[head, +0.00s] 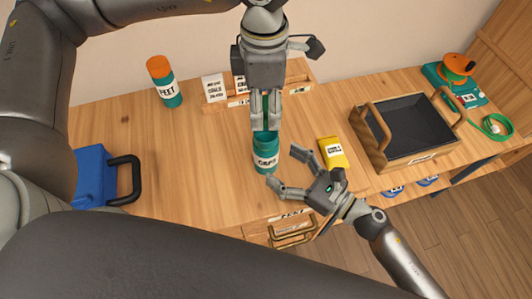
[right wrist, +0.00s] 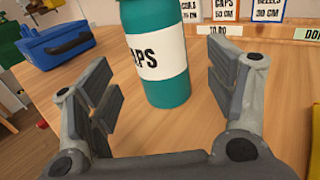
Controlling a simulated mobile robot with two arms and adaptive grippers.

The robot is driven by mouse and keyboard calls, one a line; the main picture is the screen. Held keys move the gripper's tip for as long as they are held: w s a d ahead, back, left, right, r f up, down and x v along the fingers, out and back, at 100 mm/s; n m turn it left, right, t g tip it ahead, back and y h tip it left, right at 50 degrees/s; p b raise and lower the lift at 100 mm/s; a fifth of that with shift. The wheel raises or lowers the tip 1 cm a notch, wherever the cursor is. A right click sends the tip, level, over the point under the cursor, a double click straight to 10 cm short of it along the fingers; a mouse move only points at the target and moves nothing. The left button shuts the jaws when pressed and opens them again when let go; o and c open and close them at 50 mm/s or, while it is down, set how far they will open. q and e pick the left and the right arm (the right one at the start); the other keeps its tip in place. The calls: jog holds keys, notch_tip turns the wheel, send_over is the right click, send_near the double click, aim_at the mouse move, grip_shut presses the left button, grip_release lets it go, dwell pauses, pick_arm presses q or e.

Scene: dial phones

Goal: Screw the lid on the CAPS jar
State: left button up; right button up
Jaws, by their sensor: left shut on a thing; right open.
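The CAPS jar (head: 265,156) is teal with a white label and stands upright on the table. It also shows in the right wrist view (right wrist: 156,50), where its top is cut off. My left gripper (head: 266,122) is directly above the jar, pointing down. It is shut on a narrow teal piece, apparently the lid (head: 266,104), mostly hidden by the fingers. I cannot tell whether this piece touches the jar's rim. My right gripper (head: 283,168) is open, low at the jar's near right side. In the right wrist view the jar stands beyond and between its spread fingers (right wrist: 162,95).
A FEET jar (head: 164,82) with an orange lid stands back left. A blue bin (head: 92,176) is at the left. A yellow box (head: 333,153) is close to my right gripper. A dark-lined wooden tray (head: 422,150) stands to the right. Cards stand behind the jar.

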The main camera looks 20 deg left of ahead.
jog(key=x, duration=0.5)
jog(key=shift+w+a, duration=0.15)
jog(key=shift+a, duration=0.2)
jog(key=c, duration=1.5)
pick_arm(q)
send_over(265, 130)
jog(key=s, duration=0.2)
jog(key=shift+s+d+f, duration=0.1)
jog(key=shift+d+f, duration=0.1)
jog(key=shift+f, duration=1.05)
jog(key=shift+d+f, duration=0.15)
jog(key=shift+f, duration=1.1)
pick_arm(e)
jog(key=shift+c, duration=0.2)
pick_arm(q)
jog(key=shift+f, duration=0.85)
jog(key=shift+f, duration=0.55)
